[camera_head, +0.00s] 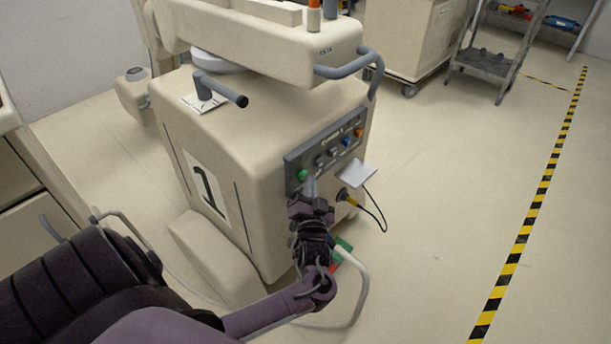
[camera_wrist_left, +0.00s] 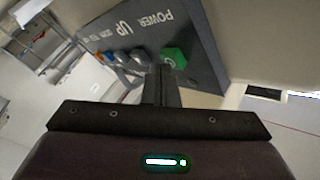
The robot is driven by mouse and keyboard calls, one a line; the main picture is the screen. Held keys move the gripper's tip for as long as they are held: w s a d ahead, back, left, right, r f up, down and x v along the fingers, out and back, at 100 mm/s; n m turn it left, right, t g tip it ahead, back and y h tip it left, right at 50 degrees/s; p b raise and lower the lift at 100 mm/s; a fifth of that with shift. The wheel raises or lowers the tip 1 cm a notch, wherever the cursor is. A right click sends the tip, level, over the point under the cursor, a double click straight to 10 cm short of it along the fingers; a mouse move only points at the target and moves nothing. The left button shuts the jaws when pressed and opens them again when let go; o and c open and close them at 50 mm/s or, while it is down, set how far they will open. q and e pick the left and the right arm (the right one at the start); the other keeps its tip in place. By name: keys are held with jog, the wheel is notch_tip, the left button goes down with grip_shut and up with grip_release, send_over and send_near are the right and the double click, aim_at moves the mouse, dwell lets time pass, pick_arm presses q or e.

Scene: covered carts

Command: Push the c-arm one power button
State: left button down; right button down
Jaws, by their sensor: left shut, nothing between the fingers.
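The c-arm one unit (camera_head: 255,140) is a cream cart with a large "1" on its side. Its dark control panel (camera_head: 291,160) carries a row of coloured knobs. The green power button (camera_head: 303,175) is at the panel's left end; it also shows in the left wrist view (camera_wrist_left: 174,57) near the word POWER. My left gripper (camera_head: 310,184) is shut and empty, its fingertips (camera_wrist_left: 160,70) just by the green button. I cannot tell whether they touch it. The fingers hide part of the panel's lower left. My right gripper is not in view.
Blue and orange knobs (camera_head: 359,132) sit farther right on the panel. A white card (camera_head: 357,173) and a cabled yellow plug (camera_head: 345,196) are just right of the gripper. A grey handle (camera_head: 345,66) juts out above. Open floor lies right, up to the striped tape (camera_head: 530,205).

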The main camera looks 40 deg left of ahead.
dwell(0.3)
pick_arm(q)
jog(key=shift+a, duration=0.2)
dwell(0.3)
jog(key=shift+d, duration=0.65)
